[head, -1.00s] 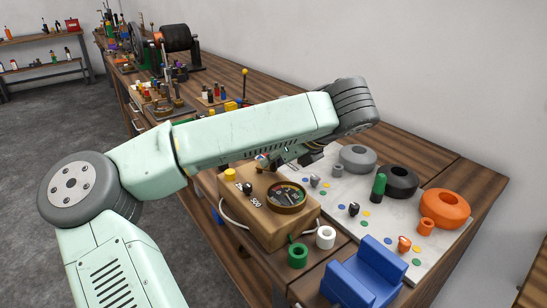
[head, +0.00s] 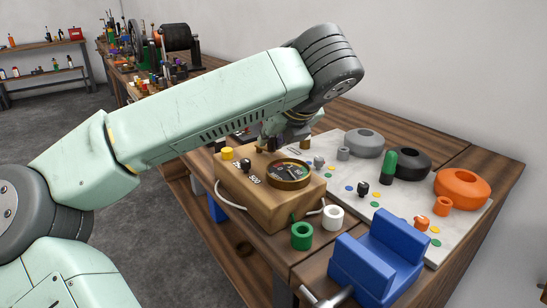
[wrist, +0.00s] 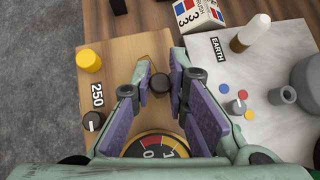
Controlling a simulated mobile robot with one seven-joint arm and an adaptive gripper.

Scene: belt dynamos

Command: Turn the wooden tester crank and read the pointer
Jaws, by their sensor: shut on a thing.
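The wooden tester box (head: 262,210) stands on the bench, with a round dial (head: 289,174) on its top. The dial is partly cut off at the bottom of the wrist view (wrist: 157,148), and its pointer cannot be read clearly. My gripper (wrist: 164,75) points down over the box top behind the dial. Its purple-padded fingers stand on both sides of the small dark crank knob (wrist: 160,83) and are shut on it. The crank's arm is mostly hidden. A yellow knob (head: 227,153) and the 250 label (wrist: 97,95) are at the box's left.
A pale mat (head: 335,185) to the right holds grey, black and orange rings (head: 462,188). A blue cradle (head: 375,265) is at the front. A white cable leaves the box's side.

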